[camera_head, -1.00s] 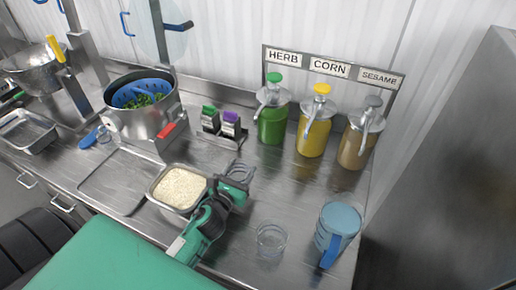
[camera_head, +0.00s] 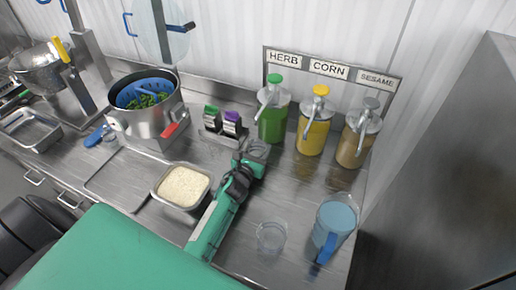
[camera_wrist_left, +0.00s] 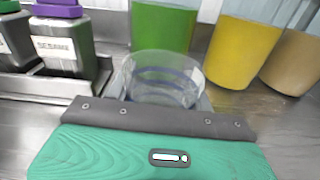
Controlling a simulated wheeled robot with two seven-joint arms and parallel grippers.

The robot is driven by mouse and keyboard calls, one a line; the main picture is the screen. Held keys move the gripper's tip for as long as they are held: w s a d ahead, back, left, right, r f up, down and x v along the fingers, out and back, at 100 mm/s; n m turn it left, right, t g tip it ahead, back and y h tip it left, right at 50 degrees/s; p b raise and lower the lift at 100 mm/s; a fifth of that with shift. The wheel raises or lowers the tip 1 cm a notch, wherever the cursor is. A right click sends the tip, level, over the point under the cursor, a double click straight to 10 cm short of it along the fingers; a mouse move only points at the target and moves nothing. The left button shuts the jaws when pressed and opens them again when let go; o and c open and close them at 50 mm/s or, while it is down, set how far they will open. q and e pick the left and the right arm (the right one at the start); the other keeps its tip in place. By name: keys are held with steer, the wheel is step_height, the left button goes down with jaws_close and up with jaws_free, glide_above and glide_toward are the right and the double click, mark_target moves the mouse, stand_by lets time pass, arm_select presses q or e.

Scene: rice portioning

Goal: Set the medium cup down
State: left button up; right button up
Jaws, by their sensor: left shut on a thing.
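My left gripper (camera_head: 250,162) is shut on a clear cup (camera_head: 258,149), the medium cup by the task's name. In the left wrist view the cup (camera_wrist_left: 160,75) stands upright beyond the gripper's dark front edge, which hides its lower part. The cup is in front of the green herb dispenser (camera_head: 272,112). I cannot tell whether its base touches the steel counter (camera_head: 290,195). My right gripper is not in view.
Yellow corn (camera_head: 315,128) and brown sesame (camera_head: 355,145) dispensers stand right of the herb one. Small shakers (camera_head: 231,124) are at left. A rice pan (camera_head: 160,199), another clear cup (camera_head: 271,238) and a blue-filled pitcher (camera_head: 334,225) stand nearer. Bare counter lies between.

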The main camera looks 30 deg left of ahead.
arm_select(q)
steer(key=shift+f, duration=0.3)
steer(key=shift+f, duration=0.15)
steer(key=o, duration=1)
